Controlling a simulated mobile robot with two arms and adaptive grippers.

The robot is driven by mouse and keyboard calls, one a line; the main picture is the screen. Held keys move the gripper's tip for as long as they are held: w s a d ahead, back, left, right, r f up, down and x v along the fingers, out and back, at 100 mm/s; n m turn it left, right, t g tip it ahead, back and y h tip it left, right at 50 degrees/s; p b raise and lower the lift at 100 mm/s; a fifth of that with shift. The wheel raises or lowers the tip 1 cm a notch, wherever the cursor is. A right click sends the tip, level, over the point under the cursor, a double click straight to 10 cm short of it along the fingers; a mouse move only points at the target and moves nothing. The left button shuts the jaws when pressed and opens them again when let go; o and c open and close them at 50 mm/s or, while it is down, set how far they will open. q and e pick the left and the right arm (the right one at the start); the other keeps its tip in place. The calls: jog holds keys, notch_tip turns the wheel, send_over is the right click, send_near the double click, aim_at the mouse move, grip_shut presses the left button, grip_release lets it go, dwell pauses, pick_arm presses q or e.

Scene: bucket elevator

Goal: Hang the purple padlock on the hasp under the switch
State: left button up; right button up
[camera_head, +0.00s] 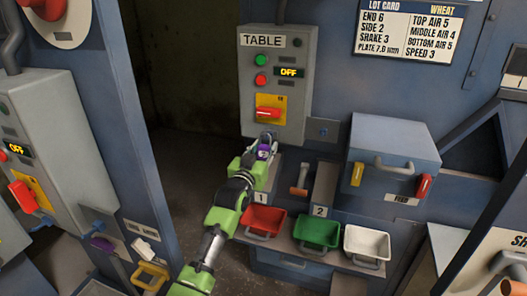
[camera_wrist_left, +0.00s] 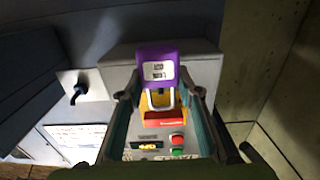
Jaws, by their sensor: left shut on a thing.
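The purple padlock (camera_head: 264,151) is held in my left gripper (camera_head: 262,146), just below the switch (camera_head: 269,113) on the TABLE panel. The switch has a red handle on a yellow plate. In the left wrist view the padlock (camera_wrist_left: 157,58) sits between the fingertips (camera_wrist_left: 161,88), its label facing the camera. Its metal shackle points toward the switch, which shows there (camera_wrist_left: 164,118) with its yellow plate. The shackle overlaps the yellow plate in that view. The hasp is not clearly seen; I cannot tell whether the shackle passes through it. My right gripper is out of view.
Red (camera_head: 264,220), green (camera_head: 317,230) and white (camera_head: 367,243) bins stand below the panel. A grey feed box (camera_head: 394,150) juts out to the right. A blue post (camera_head: 128,130) stands left. Another switch panel (camera_head: 45,150) is at far left.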

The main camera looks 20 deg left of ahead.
pick_arm(q)
jog(key=shift+w+b, duration=0.75)
jog(key=shift+w, duration=0.55)
jog(key=shift+f+b, duration=0.45)
jog(key=shift+f, duration=0.35)
jog(key=o, duration=1.2)
jog(key=shift+o, duration=0.2)
